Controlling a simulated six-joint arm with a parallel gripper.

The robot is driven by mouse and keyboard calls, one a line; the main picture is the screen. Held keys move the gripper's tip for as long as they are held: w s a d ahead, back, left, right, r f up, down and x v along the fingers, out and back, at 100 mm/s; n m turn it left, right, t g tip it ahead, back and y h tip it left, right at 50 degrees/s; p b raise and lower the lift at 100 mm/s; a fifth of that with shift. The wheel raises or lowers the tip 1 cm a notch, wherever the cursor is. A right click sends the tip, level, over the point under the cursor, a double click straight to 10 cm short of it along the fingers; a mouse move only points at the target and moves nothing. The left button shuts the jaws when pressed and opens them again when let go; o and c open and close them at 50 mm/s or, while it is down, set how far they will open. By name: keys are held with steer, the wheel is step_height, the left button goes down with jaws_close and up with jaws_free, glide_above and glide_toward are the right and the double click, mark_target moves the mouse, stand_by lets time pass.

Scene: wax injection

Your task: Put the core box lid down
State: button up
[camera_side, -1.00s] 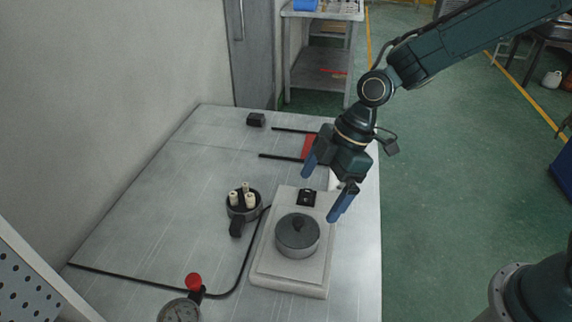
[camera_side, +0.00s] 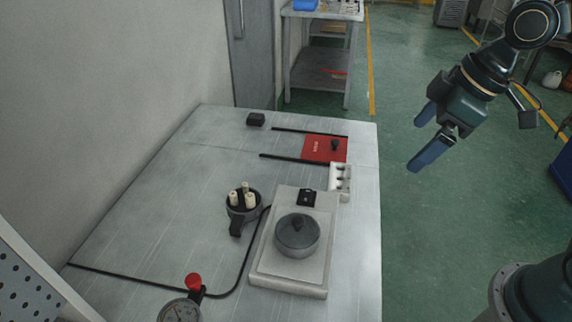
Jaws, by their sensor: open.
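The core box lid looks to be the round dark grey piece with a knob (camera_side: 298,233). It sits flat on a pale stepped block (camera_side: 292,285) on the metal table. I cannot tell whether a box lies under it. My gripper (camera_side: 420,142) is open and empty. It hangs in the air to the right of the table, well apart from the lid, with its blue fingers pointing down and left.
A dark round holder (camera_side: 236,222) with several pale pegs stands left of the block. A red plate (camera_side: 323,148), a small white rack (camera_side: 340,182) and a black block (camera_side: 256,119) lie farther back. A gauge with a red knob (camera_side: 193,281) is in front.

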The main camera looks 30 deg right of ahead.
steer(key=s+d+r+m+t+h, duration=0.1)
steer(key=s+d+r+m, duration=0.1)
steer(key=s+d+m, duration=0.4)
steer(key=shift+s+d+r+m+t+h, duration=0.25)
steer(key=shift+s+m+h, duration=0.2)
steer(key=shift+s, duration=1.9)
